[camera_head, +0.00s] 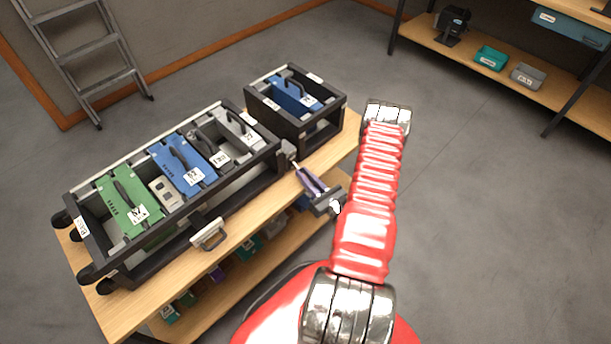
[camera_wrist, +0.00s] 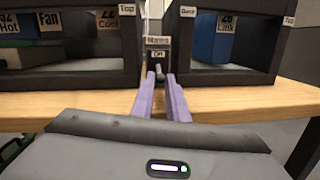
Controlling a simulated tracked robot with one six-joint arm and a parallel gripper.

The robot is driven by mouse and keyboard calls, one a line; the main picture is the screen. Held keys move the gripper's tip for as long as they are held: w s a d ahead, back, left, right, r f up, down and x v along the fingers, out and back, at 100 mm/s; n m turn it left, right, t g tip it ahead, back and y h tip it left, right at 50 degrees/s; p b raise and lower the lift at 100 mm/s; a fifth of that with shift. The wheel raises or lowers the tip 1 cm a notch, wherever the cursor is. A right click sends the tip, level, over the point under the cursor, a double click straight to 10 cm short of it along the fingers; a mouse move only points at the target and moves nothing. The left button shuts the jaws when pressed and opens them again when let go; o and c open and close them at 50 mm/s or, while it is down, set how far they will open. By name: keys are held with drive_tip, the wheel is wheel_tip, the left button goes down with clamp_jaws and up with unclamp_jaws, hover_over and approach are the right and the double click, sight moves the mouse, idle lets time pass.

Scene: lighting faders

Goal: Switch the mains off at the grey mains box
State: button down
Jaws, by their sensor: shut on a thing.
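The grey mains box (camera_wrist: 158,42) stands at the table edge between the two black racks, seen end-on in the wrist view. It carries a small label that seems to read "Mains" and one below that seems to read "On". It also shows small in the head view (camera_head: 289,148). A short dark lever (camera_wrist: 159,72) sticks out of its front towards me. My gripper (camera_wrist: 160,82) has its purple fingers shut on the lever, one on each side. My gripper (camera_head: 299,167) partly hides the lever in the head view.
The long black rack (camera_head: 172,255) holds green, blue and grey modules on the wooden table (camera_head: 118,318). A smaller black rack (camera_head: 325,118) holds a blue module. A lower shelf holds several small items. Floor to the right is clear.

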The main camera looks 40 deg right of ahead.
drive_tip(key=c, duration=1.7)
unclamp_jaws()
drive_tip(key=shift+s+a+f, duration=0.15)
drive_tip(key=shift+s+f, duration=0.1)
drive_tip(key=shift+s, duration=2.05)
drive_tip(key=shift+s+a+f, duration=0.15)
drive_tip(key=shift+s+f, duration=0.1)
drive_tip(key=shift+s, duration=2)
drive_tip(key=shift+s+a+f, duration=0.15)
drive_tip(key=shift+s+f, duration=0.1)
drive_tip(key=shift+s, duration=2.05)
drive_tip(key=shift+c, duration=0.2)
